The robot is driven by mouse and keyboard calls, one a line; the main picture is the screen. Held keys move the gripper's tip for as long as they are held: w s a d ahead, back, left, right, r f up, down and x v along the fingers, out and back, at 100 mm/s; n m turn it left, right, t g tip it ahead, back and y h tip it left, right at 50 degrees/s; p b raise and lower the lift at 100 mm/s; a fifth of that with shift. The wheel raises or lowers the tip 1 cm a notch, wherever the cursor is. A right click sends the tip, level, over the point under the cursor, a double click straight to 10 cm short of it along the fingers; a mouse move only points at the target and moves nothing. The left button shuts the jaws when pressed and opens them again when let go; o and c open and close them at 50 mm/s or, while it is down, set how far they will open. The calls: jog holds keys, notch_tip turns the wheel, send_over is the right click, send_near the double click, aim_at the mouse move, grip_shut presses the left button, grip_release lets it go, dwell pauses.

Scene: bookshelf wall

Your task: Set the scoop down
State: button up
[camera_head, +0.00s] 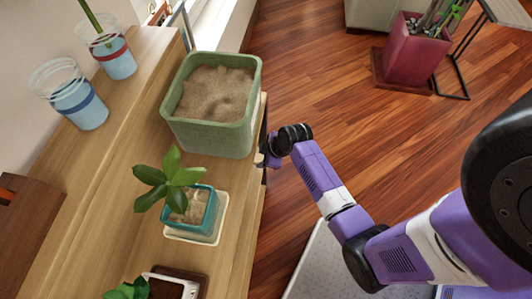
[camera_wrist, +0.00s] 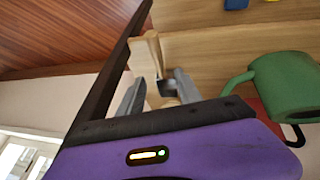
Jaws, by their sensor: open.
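My gripper (camera_head: 268,150) is at the right edge of the wooden shelf, beside the green planter (camera_head: 210,138). In the wrist view my gripper (camera_wrist: 157,92) has its two grey fingers spread apart. A pale wooden piece (camera_wrist: 147,52) shows just beyond and between the fingers; it may be the scoop, but I cannot tell for sure. I cannot tell whether a finger touches it. No scoop is clearly visible in the head view, where my arm and the planter hide part of the shelf edge.
A green watering can (camera_wrist: 290,82) is right of my fingers in the wrist view. A teal pot (camera_head: 204,212) with a leafy plant and two glasses of blue liquid, one here (camera_head: 82,108), stand on the shelf top (camera_head: 110,190).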

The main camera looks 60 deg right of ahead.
jog(key=s+a+r+m+t+h, duration=0.2)
jog(key=s+a+r+m+t, duration=0.15)
jog(key=s+a+r, duration=0.75)
jog(key=s+a+r+t+y, duration=0.1)
jog(key=s+a+r+t, duration=0.2)
jog(key=r, duration=0.7)
jog(key=s+a+r+m+t+y, duration=0.1)
jog(key=s+a+r+t, duration=0.2)
jog(key=s+a+r, duration=0.3)
notch_tip(320, 180, up, 6)
jog(key=shift+a+f, duration=0.25)
jog(key=shift+a, duration=0.3)
